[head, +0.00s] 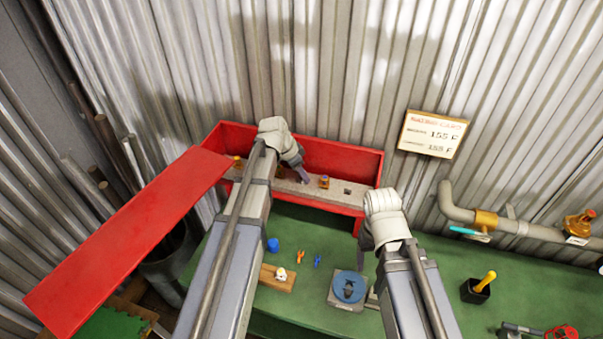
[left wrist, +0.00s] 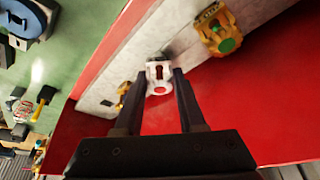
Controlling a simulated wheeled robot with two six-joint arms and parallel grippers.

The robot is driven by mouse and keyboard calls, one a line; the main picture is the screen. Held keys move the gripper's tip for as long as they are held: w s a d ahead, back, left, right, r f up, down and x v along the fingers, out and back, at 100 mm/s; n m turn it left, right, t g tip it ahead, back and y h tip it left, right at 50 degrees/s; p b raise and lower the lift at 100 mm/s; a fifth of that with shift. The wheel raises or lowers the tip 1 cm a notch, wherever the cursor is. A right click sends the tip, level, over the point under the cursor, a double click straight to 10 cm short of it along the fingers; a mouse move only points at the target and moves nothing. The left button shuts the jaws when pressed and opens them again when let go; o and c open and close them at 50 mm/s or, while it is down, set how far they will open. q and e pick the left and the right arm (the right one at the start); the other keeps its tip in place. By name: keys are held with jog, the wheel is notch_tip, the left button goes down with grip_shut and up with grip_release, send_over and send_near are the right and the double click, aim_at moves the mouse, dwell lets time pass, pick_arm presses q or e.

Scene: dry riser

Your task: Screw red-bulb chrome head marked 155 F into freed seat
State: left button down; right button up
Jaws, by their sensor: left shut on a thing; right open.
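The chrome head (left wrist: 158,73) with a red bulb (left wrist: 159,90) sits between the two fingertips of my left gripper (left wrist: 166,80) in the left wrist view. The left gripper (head: 303,176) is shut on it, at the grey shelf (head: 296,187) inside the red box. I cannot tell whether the head touches a seat. Its marking is not readable. A brass head with a green bulb (left wrist: 225,42) stands on the shelf, apart from my fingers. Another brass head (left wrist: 123,91) is partly hidden by a finger. My right gripper (head: 362,240) is open, before the box's right end.
The red lid (head: 125,230) leans out leftward. A sign (head: 432,134) reads 155 F. A pipe (head: 520,226) runs at right.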

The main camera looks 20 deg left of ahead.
pick_arm(q)
jog(key=m+g, duration=0.1)
jog(key=m, duration=0.2)
jog(key=shift+h, duration=0.4)
jog(key=m, duration=0.1)
jog(key=m+g, duration=0.1)
jog(key=m, duration=0.1)
jog(key=shift+w, duration=0.25)
jog(key=m+g, duration=0.1)
jog(key=m, duration=0.2)
jog(key=shift+s, duration=0.2)
jog(key=shift+h, duration=0.3)
jog(key=c, duration=0.5)
grip_release()
